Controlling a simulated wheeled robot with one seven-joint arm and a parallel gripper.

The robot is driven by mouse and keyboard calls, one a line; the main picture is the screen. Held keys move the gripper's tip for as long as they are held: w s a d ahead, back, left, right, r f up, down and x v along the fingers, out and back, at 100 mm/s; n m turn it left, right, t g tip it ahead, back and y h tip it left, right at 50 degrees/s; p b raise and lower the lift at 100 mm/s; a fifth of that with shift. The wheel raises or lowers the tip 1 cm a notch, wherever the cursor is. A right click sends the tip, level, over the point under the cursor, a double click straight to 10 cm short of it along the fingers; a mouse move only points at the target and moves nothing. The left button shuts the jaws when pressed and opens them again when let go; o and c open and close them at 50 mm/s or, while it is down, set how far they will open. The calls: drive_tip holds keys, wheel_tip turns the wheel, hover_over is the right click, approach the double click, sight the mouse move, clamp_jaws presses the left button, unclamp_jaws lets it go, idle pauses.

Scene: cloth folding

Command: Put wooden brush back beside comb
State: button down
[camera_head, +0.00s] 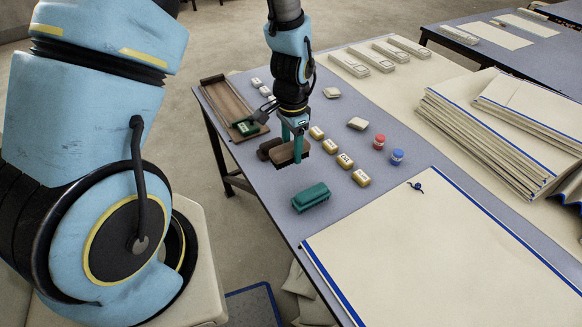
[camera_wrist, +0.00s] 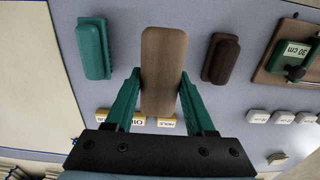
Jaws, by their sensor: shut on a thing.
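The wooden brush, a plain brown rounded block (camera_head: 288,155), is between the teal fingers of my gripper (camera_head: 294,148). In the wrist view the brush (camera_wrist: 163,60) stands lengthwise between the fingertips (camera_wrist: 159,76), which close on its two long sides. Its underside is hidden, and I cannot tell whether it touches the table. A smaller dark brown block (camera_wrist: 221,59) lies beside it, apart, to the right in the wrist view. A teal block with a ridged side (camera_wrist: 94,48) lies to the left; it also shows in the head view (camera_head: 311,197). No piece is clearly recognisable as a comb.
A brown tray (camera_head: 222,98) with a green piece (camera_head: 247,128) stands at the table's left edge. Several yellow labelled blocks (camera_head: 345,160) line up to the right. Red (camera_head: 379,141) and blue (camera_head: 397,157) spools stand beyond. A pale cloth (camera_head: 450,250) covers the near table.

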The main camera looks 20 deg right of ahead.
sight(292, 175)
drive_tip(key=shift+f+p, duration=0.7)
drive_tip(key=shift+f, duration=2.55)
drive_tip(key=shift+f, duration=0.2)
drive_tip(key=shift+c, duration=1.2)
unclamp_jaws()
drive_tip(key=shift+r, duration=0.15)
